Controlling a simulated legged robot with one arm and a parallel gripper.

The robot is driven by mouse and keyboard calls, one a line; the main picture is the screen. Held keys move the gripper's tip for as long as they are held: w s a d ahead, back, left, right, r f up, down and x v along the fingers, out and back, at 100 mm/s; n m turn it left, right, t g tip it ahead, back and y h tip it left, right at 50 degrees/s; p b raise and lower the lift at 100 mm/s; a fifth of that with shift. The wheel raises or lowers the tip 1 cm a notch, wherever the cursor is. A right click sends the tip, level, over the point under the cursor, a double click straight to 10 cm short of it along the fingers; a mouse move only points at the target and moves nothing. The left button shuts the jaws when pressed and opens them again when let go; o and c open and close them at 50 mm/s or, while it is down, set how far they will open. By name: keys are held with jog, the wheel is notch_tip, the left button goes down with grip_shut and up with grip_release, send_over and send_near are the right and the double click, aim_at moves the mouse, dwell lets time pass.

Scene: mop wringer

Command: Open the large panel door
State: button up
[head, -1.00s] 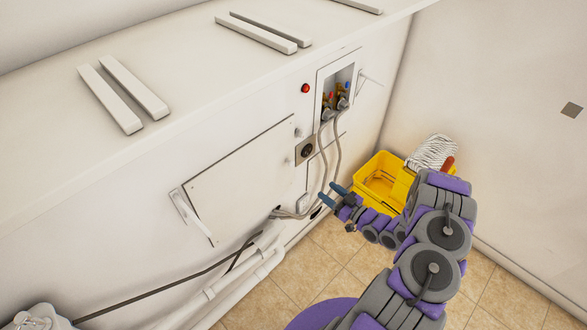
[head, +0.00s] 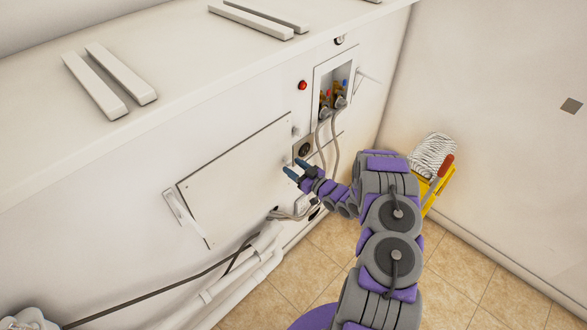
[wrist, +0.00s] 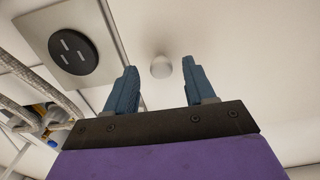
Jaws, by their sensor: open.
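The large panel door (head: 235,180) is a white rectangle in the white wall, left of centre in the head view. It looks shut, flush with the wall. My gripper (head: 295,168) is open and empty by the door's right edge, just below the outlet. In the wrist view, a small round white knob (wrist: 161,67) shows between the two blue fingertips, slightly beyond them. The fingers do not appear to touch it. In the head view my fingers hide this part of the panel, so the knob is not clear there.
A black outlet on a metal plate (head: 304,149) is close above my gripper. Hoses (head: 333,145) hang from a recessed valve box (head: 333,85) to the right. White pipes (head: 235,285) run below the door. A yellow mop bucket (head: 430,195) stands in the corner.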

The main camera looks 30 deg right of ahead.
jog(key=shift+w+a, duration=0.15)
jog(key=shift+w, duration=0.25)
grip_shut()
dwell(0.4)
